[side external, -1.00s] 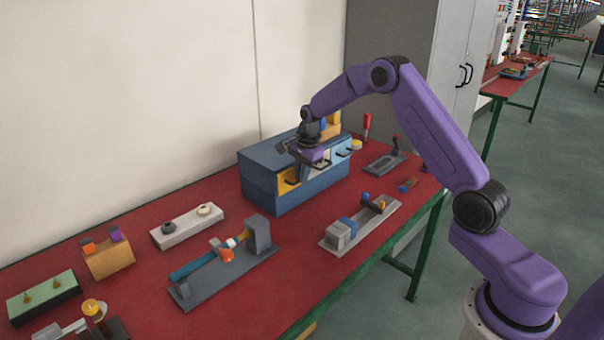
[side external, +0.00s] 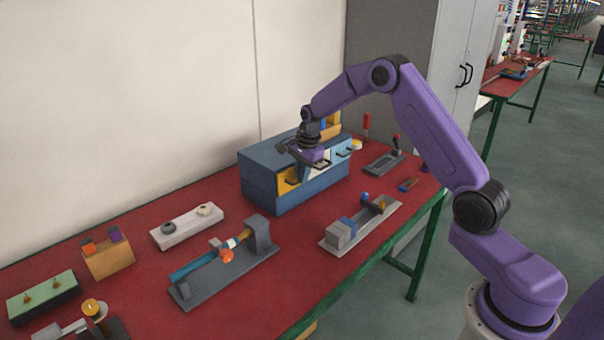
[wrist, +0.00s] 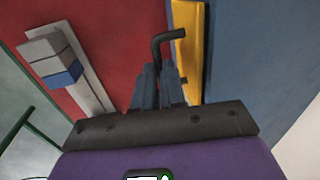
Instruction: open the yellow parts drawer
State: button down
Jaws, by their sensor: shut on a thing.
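The yellow parts drawer (side external: 288,182) is in the front of a blue cabinet (side external: 262,178) on the red table. Its front looks flush or nearly flush with the cabinet. In the wrist view, the yellow drawer front (wrist: 187,62) shows at top centre, with a dark bent handle (wrist: 167,38) standing out from it. My gripper (side external: 304,173) is in front of the cabinet, partly hiding the drawer in the side view. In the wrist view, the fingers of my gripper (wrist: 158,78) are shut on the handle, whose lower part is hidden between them.
White and blue drawer fronts (side external: 321,165) sit right of the yellow one. A grey fixture with a blue block (side external: 349,223) stands in front, and another with a blue bar (side external: 195,268) stands to the left. Red tabletop (side external: 303,231) is clear directly before the cabinet.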

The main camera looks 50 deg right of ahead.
jog(key=s, duration=1)
jog(key=shift+s, duration=0.4)
jog(key=c, duration=1.2)
grip_release()
jog(key=s+r, duration=0.3)
jog(key=r, duration=1.4)
jog(key=shift+r, duration=0.15)
